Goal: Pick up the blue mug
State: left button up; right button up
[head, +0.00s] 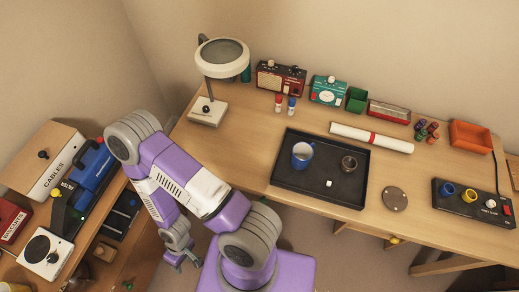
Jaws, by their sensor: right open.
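The blue mug (295,161) stands upright at the left of a black tray (290,178) on the wooden desk. Its open top faces up. My right gripper (184,264) is low in the picture, beyond the desk's left front edge, well to the left of and below the mug. Its small fingers are apart and hold nothing that I can see. My left gripper is not in view.
The tray also holds a dark round pot (348,165) and a small white cube (329,183). A magnifier lamp (222,52) stands at the desk's back left. A white roll (372,137) lies behind the tray. A side cabinet (45,160) is at left.

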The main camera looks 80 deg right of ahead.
aim_at(303, 152)
jog(key=u, duration=0.2)
jog(key=k, duration=1.15)
jog(key=z, duration=1.15)
